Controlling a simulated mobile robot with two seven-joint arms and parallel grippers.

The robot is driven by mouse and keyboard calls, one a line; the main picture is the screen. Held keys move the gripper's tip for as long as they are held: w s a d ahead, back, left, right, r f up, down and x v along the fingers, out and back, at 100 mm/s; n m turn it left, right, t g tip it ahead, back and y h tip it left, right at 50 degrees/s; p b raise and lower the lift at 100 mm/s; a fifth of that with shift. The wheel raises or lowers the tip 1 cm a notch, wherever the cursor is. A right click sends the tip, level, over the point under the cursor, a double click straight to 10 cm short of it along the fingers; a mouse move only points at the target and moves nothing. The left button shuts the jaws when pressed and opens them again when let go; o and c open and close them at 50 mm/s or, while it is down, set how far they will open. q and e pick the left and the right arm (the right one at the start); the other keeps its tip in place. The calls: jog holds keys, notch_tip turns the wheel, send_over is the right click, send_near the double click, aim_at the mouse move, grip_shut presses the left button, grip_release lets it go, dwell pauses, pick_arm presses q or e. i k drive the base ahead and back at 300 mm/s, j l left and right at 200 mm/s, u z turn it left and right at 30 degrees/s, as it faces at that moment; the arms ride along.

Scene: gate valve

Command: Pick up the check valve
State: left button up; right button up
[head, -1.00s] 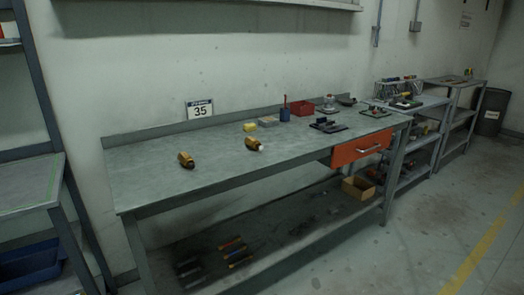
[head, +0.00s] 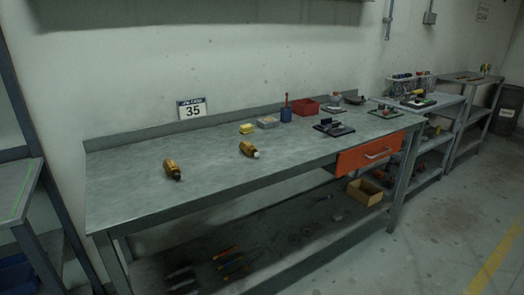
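Two small brass-coloured valve bodies lie on the grey metal workbench (head: 130,205). One brass valve (head: 172,169) is on the left part of the top, with a dark end facing the front. The other brass valve (head: 248,149) is nearer the middle and has a whitish end at its right. I cannot tell from this distance which of them is the check valve. Neither of my grippers shows in the head view.
Behind the valves are a yellow block (head: 247,129), a blue cup (head: 286,115) and a red bin (head: 305,107). An orange drawer (head: 368,154) hangs under the bench's right end. A cardboard box (head: 364,192) sits on the lower shelf. Floor is clear at the right.

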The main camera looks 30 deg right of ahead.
aim_at(247, 146)
jog(key=i+l, duration=0.25)
jog(key=l, duration=0.15)
jog(key=i+l, duration=0.2)
jog(key=l, duration=0.2)
jog(key=i+l, duration=0.25)
jog(key=l, duration=0.15)
jog(key=i+l, duration=0.25)
jog(key=l, duration=0.15)
jog(key=i+l, duration=0.25)
jog(key=l, duration=0.15)
jog(key=i+l+u, duration=0.1)
jog(key=l, duration=0.3)
jog(key=k, duration=0.35)
jog(key=i, duration=0.45)
